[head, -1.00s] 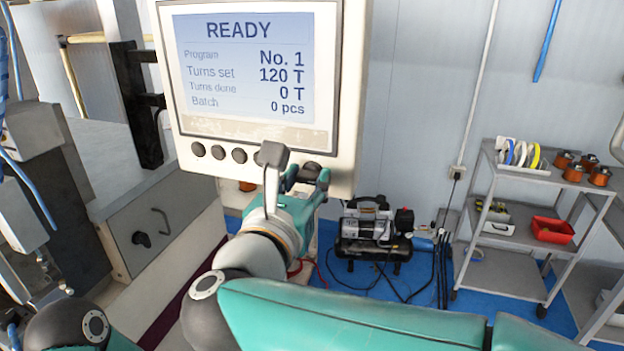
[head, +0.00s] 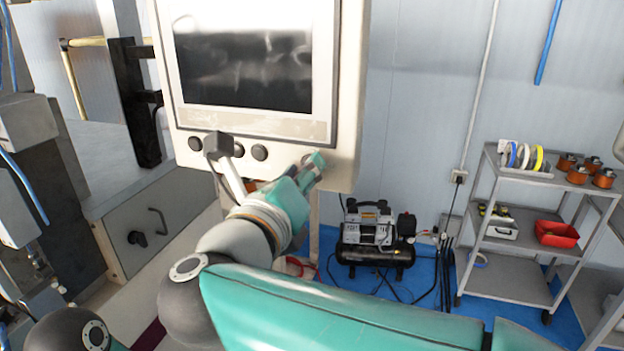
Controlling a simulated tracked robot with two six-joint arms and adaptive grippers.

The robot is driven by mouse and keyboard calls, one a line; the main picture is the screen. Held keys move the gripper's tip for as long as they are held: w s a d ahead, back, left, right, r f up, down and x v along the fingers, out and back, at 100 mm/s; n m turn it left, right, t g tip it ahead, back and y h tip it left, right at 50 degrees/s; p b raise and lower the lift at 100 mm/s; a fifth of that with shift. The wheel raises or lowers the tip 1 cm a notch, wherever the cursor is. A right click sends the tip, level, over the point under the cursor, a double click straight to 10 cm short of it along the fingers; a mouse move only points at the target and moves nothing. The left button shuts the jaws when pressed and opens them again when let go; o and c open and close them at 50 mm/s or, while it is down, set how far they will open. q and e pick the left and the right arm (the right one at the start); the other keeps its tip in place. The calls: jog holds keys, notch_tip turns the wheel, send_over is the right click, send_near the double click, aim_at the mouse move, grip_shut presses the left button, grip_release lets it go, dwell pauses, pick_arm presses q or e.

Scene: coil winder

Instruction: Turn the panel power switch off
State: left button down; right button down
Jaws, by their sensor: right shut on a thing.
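The control panel (head: 349,100) is a white box with a dark, blank screen (head: 245,58). Several round black buttons or knobs sit in a row under the screen, one of them at the middle of the row (head: 260,152). My right gripper (head: 314,163) is at the panel's lower right front, its fingers shut on what seems to be the power switch. The gripper hides the switch itself, so its position cannot be seen. My left gripper is out of view.
A black and silver compressor (head: 375,236) stands on the blue floor below the panel. A grey shelf cart (head: 507,275) with spools and a red bin (head: 556,234) is at the right. A grey drawer cabinet (head: 150,230) is at the left.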

jog(key=n, duration=0.3)
jog(key=n+p, duration=0.1)
jog(key=n, duration=0.3)
jog(key=n+p, duration=0.1)
jog(key=n, duration=0.3)
jog(key=shift+a+f, duration=0.15)
jog(key=shift+f, duration=0.3)
jog(key=c, duration=0.8)
grip_release()
jog(key=shift+r, duration=0.2)
